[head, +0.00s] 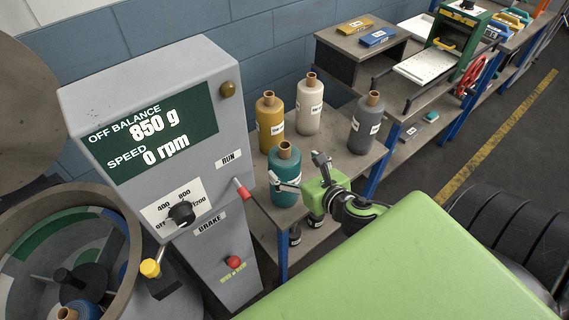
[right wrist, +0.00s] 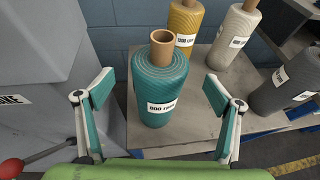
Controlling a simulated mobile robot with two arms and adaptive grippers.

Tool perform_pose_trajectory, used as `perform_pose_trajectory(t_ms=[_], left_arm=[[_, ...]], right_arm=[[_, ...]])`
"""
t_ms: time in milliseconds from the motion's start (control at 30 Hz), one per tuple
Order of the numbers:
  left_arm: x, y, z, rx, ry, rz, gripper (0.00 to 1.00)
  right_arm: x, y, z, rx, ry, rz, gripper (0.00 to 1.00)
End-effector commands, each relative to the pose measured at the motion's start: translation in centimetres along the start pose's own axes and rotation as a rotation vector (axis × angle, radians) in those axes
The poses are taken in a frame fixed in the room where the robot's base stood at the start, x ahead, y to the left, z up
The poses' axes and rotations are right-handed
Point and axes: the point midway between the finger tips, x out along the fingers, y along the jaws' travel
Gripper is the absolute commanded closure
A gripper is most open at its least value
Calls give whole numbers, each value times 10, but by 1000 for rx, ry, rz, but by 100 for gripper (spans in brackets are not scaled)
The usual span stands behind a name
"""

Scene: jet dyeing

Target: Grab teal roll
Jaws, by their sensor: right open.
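The teal roll (head: 284,174) stands upright on a grey-brown table, with a brown core sticking out of its top. In the right wrist view the teal roll (right wrist: 160,88) is in the middle, with a white label on its side. My right gripper (head: 303,172) is at the roll's near right side in the head view. In the right wrist view my right gripper (right wrist: 158,88) is open, with one finger on each side of the roll and gaps showing on both sides. Nothing is held. My left gripper is not in view.
A yellow roll (head: 270,122), a white roll (head: 309,106) and a grey roll (head: 366,124) stand behind on the same table (head: 340,160). A grey control cabinet (head: 150,140) with knobs stands close on the left. A round drum (head: 125,225) is at lower left.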

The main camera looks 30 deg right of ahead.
Motion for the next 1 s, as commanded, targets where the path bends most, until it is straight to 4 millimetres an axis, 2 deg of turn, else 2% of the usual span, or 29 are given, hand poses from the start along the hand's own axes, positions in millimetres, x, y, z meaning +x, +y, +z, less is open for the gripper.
perform_pose_trajectory(t_ms=[333,633,967,1000], left_arm=[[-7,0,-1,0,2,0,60],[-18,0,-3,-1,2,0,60],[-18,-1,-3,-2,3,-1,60],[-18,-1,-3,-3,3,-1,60]], right_arm=[[23,0,3,2,0,-1,16],[60,0,4,2,1,-1,16],[67,0,3,1,2,2,16],[67,0,3,1,2,2,23]])
